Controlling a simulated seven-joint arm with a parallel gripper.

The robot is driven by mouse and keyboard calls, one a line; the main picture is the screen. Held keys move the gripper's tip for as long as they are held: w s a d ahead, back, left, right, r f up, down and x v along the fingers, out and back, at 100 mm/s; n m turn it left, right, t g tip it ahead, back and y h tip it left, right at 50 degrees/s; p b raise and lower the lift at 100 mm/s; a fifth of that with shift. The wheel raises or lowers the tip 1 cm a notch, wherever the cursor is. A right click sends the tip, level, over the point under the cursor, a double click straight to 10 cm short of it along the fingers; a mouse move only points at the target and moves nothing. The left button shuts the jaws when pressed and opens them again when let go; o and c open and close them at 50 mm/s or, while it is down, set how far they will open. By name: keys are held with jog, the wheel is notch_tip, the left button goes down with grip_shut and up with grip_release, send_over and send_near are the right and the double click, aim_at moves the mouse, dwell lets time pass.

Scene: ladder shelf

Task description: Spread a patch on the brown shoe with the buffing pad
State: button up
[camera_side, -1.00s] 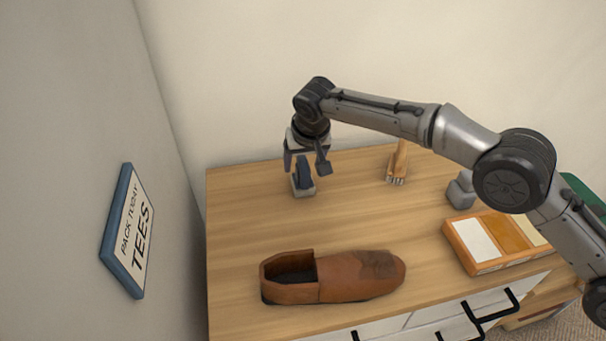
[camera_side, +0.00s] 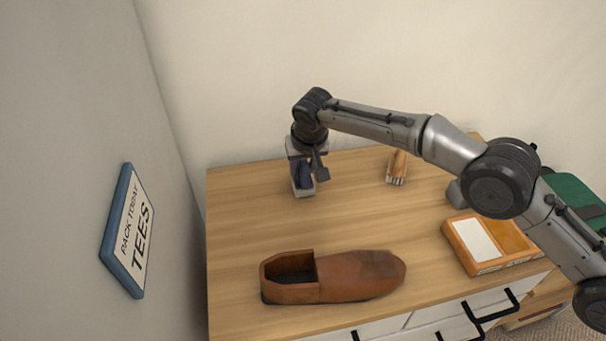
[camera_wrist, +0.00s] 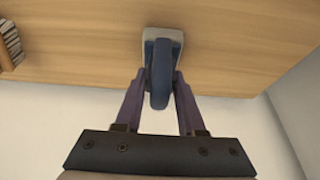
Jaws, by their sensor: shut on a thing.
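The brown shoe (camera_side: 335,277) lies on the wooden top near the front edge, its opening to the left and its toe to the right. A darker patch (camera_side: 380,262) shows on its toe. The buffing pad (camera_side: 302,187) stands at the back left of the top, with a dark blue handle and a pale base. My gripper (camera_side: 308,174) is shut on its handle. In the wrist view my gripper's fingers (camera_wrist: 160,92) are on either side of the blue handle of the buffing pad (camera_wrist: 161,62). Whether the base touches the wood is unclear. The shoe is outside the wrist view.
A wooden brush (camera_side: 397,167) is at the back. An orange box with pale and orange compartments (camera_side: 462,262) sits at the right, beside a grey object (camera_side: 455,194) partly behind my arm. A sign (camera_side: 128,232) is on the left wall. The middle of the top (camera_side: 350,215) is clear.

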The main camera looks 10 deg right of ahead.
grip_shut()
jog(key=shift+r, duration=0.15)
jog(key=shift+r, duration=3.4)
jog(key=shift+d, duration=0.1)
